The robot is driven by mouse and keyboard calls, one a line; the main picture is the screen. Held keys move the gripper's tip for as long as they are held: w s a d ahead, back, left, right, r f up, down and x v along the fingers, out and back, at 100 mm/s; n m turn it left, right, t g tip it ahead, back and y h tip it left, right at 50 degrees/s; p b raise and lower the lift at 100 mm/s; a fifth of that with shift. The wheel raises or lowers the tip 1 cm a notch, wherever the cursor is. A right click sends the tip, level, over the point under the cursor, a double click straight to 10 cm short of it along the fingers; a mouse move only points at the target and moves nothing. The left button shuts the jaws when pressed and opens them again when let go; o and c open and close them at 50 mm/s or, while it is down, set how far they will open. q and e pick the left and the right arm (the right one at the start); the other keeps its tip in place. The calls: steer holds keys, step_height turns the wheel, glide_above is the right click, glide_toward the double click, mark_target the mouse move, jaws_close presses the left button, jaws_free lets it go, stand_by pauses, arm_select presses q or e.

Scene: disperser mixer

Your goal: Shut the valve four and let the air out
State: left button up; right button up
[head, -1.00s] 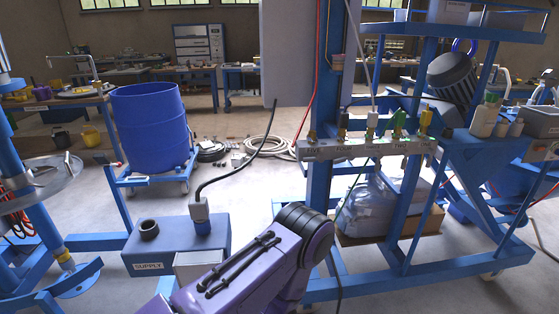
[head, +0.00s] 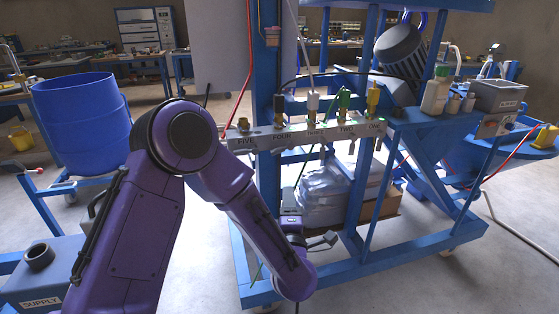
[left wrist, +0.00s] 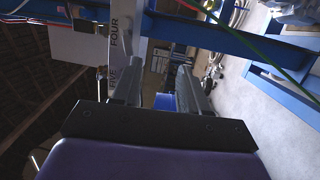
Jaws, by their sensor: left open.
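The valve manifold (head: 300,137) is a pale bar on the blue frame, labelled FIVE to ONE from left to right. Valve four (head: 279,106), with a dark upright handle, stands above the FOUR label. Beside it are brass-coloured valve five (head: 243,124), white valve three (head: 313,101), green valve two (head: 345,99) and yellow valve one (head: 373,100). My left gripper (head: 310,234) is below the manifold, apart from the valves. In the left wrist view, its two fingers (left wrist: 160,90) are spread and empty, with the FOUR label (left wrist: 114,34) beyond. My right gripper is out of view.
A blue frame post (head: 268,60) rises behind the manifold. A clear bag (head: 330,195) lies on the lower shelf below it. A blue drum (head: 85,120) stands at left, and the SUPPLY box (head: 40,303) is at lower left. Bottles (head: 437,92) stand at right.

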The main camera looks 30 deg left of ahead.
mark_target(281, 150)
arm_select(q)
steer(key=w+a+r+n+y+p, duration=0.2)
steer(key=w+a+r+n, duration=0.2)
steer(key=w+a+r, duration=0.3)
steer(key=shift+w+a+r+n+g, duration=0.2)
steer(key=shift+w+a+n+g, duration=0.15)
steer(key=shift+w+a, duration=0.25)
